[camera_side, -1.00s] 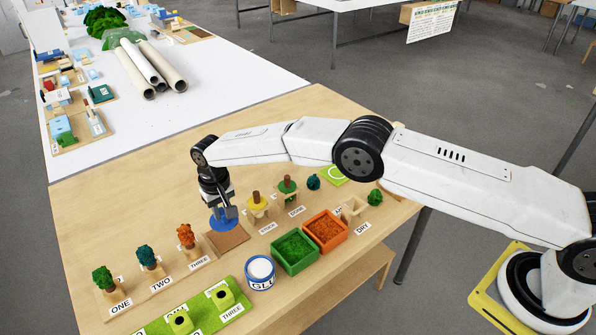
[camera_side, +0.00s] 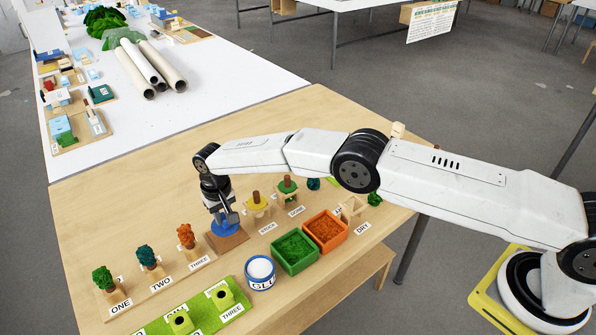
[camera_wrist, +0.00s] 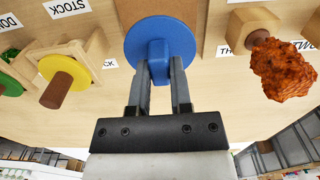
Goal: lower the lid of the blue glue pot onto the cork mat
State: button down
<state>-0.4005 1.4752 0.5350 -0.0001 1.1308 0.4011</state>
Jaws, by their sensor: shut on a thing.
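My gripper (camera_side: 228,216) is shut on the blue lid (camera_side: 224,229), holding it by its raised knob over the cork mat (camera_side: 233,241). In the wrist view the round blue lid (camera_wrist: 182,33) shows with its knob between my two fingers (camera_wrist: 159,75), and part of the cork mat (camera_wrist: 228,18) shows beyond it. The lid is on or just above the mat; I cannot tell whether they touch. The glue pot (camera_side: 261,274), white inside with a blue rim and label, stands open in front of the mat.
A green tray (camera_side: 294,252) and an orange tray (camera_side: 326,231) stand right of the pot. Small trees on pegs, the orange one (camera_side: 186,236) nearest, stand left of the mat. Yellow-topped (camera_side: 257,203) and green-topped (camera_side: 288,187) stands are behind right.

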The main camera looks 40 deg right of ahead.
jog(key=shift+f, duration=1.85)
jog(key=shift+c, duration=2.3)
grip_release()
jog(key=shift+r, duration=0.15)
jog(key=shift+r, duration=3.35)
